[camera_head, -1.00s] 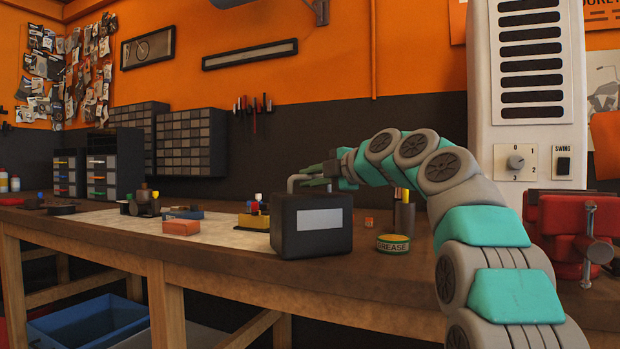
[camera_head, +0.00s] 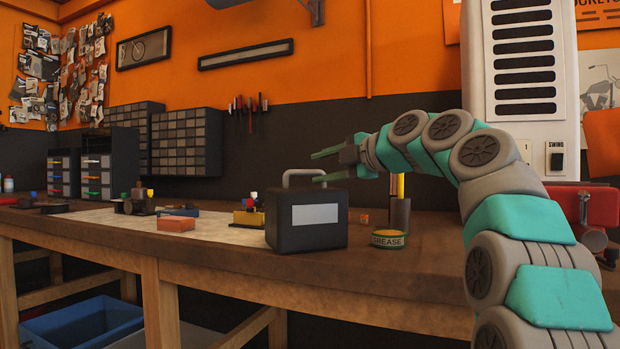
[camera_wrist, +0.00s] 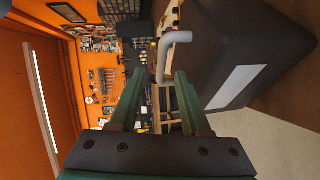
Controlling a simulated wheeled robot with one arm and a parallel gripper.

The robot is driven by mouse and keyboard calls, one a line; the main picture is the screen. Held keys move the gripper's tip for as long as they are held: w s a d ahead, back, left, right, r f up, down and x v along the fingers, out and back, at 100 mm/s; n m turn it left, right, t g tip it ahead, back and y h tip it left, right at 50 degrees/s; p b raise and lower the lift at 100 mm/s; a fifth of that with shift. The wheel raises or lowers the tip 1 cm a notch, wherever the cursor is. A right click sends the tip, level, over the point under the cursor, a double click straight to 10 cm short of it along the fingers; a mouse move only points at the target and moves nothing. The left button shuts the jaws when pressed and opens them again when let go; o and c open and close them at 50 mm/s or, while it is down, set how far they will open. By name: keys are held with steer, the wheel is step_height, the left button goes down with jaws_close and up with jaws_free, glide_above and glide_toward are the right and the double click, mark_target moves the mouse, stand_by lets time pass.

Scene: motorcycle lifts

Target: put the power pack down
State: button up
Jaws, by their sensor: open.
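The power pack (camera_head: 305,232) is a dark box with a grey handle and a pale label. It stands upright on the wooden workbench (camera_head: 400,275), close to the front edge. My gripper (camera_head: 318,167) is open and empty, above and to the right of the handle in the head view. In the wrist view the power pack (camera_wrist: 235,60) fills the upper right.
A grease tin (camera_head: 389,239) and a dark cylinder (camera_head: 398,214) stand right of the power pack. An orange block (camera_head: 176,224) lies to its left. A red vise (camera_head: 585,205) is at the right. Drawer cabinets (camera_head: 186,143) stand at the back.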

steer(key=b+v, duration=0.1)
steer(key=v, duration=0.5)
steer(key=shift+s+d, duration=0.15)
steer(key=shift+d, duration=0.05)
